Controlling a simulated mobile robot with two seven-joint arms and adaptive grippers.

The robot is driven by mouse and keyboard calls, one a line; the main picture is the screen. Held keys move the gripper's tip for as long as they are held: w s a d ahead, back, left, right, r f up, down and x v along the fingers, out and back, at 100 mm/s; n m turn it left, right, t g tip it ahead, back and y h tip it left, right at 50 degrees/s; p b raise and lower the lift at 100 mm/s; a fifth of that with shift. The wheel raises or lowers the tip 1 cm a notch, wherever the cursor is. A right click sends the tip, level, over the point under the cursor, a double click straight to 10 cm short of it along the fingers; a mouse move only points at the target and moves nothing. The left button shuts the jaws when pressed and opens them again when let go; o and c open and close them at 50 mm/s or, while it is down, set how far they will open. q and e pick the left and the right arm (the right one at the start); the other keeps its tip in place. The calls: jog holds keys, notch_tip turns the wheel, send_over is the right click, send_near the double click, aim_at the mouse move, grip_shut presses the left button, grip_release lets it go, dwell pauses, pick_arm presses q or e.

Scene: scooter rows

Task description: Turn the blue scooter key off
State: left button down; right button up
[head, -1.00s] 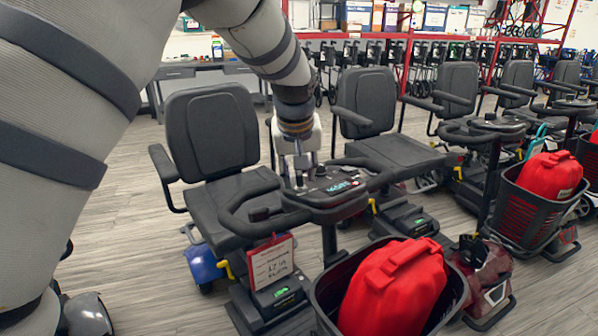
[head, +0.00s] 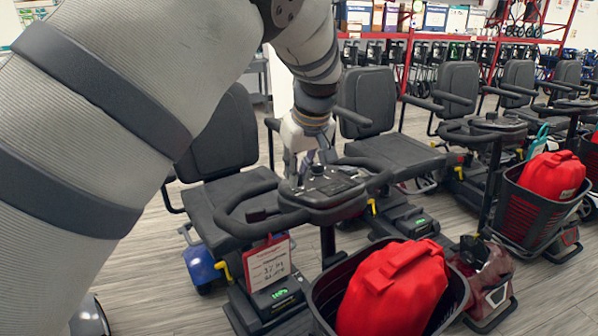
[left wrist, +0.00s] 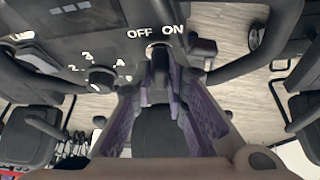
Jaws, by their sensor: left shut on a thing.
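The blue scooter shows its blue body part (head: 200,262) low at the left of the head view. Its dark control console (head: 335,190) is under my left gripper (head: 317,162). In the left wrist view, the console carries white OFF and ON labels (left wrist: 156,32). A dark key (left wrist: 159,58) stands just below them, roughly between the two words. My left gripper's purple fingers (left wrist: 162,78) are closed on the key from both sides. The fingers partly hide it, and I cannot tell its exact angle. My right gripper is in neither view.
A numbered dial (left wrist: 101,78) sits left of the key. Handlebars (head: 255,222) curve around the console. More scooters (head: 490,130) stand in a row to the right.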

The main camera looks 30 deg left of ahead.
pick_arm(q)
jog(key=n+g+b, duration=0.1)
jog(key=n, duration=0.1)
jog(key=n+g+y+b, duration=0.1)
jog(key=n, duration=0.1)
jog(key=shift+w+d+f, duration=0.1)
jog(key=shift+w+f, duration=0.1)
jog(key=shift+f, duration=0.2)
jog(key=shift+r+n+g+b, duration=0.25)
jog(key=shift+n+g+b, duration=0.65)
jog(key=shift+n, duration=0.6)
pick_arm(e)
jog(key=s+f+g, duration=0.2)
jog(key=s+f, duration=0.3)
pick_arm(q)
jog(key=c, duration=1.6)
grip_release()
jog(key=shift+w+r, duration=0.1)
jog(key=shift+r, duration=0.1)
jog(key=s+v, duration=0.1)
jog(key=v, duration=0.6)
jog(key=shift+w, duration=0.5)
jog(key=shift+r, duration=0.1)
